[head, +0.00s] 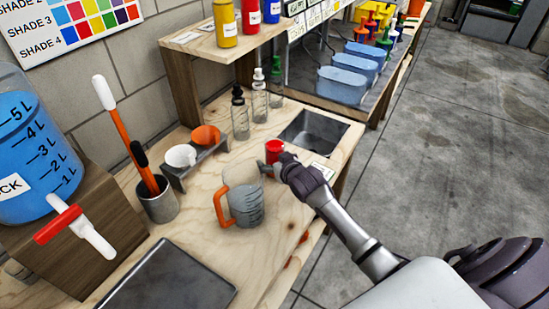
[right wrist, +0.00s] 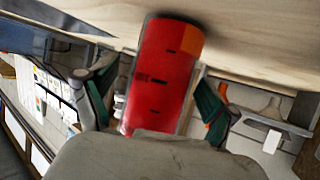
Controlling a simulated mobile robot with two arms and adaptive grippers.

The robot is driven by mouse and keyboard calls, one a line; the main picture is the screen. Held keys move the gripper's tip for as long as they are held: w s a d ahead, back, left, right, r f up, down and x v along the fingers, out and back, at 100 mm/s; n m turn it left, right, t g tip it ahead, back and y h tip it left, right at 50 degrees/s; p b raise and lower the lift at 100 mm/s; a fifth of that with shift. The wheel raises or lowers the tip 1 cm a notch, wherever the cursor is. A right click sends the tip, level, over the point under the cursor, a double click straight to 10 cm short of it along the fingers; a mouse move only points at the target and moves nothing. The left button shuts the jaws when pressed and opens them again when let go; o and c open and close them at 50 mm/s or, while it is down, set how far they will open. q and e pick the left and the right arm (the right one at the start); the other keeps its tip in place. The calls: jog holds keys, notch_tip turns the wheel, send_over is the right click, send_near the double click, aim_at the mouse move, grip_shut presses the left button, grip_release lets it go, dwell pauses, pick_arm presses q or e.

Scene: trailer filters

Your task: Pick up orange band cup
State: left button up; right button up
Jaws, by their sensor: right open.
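A small cup with red contents (head: 274,152) stands on the wooden bench, left of the sink. In the right wrist view the red cup (right wrist: 165,75) has dark marks and an orange patch near its upper right end. My right gripper (head: 272,171) is open at the cup's near side. In the wrist view its two fingers (right wrist: 158,100) lie on either side of the cup, with gaps that look open; contact cannot be told. An orange cup (head: 206,136) sits in a grey rack beside a white cup (head: 181,156). My left gripper is not in view.
A clear jug with an orange handle (head: 242,204) stands close in front of the gripper's left side. Several dropper bottles (head: 240,115) stand behind the red cup. The sink (head: 312,133) is to its right. A dark tray (head: 168,280) lies near the front edge.

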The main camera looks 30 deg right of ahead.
aim_at(278, 152)
jog(key=shift+w+f, duration=0.1)
jog(key=shift+w, duration=0.05)
jog(key=c, duration=1.5)
jog(key=shift+r, duration=0.3)
jog(key=shift+r, duration=1.8)
jog(key=s+d+r+b, duration=0.1)
jog(key=s+d+r, duration=0.2)
jog(key=d+r, duration=0.3)
jog(key=shift+d+r+b, duration=0.4)
jog(key=shift+d, duration=2.15)
jog(key=shift+d, duration=0.1)
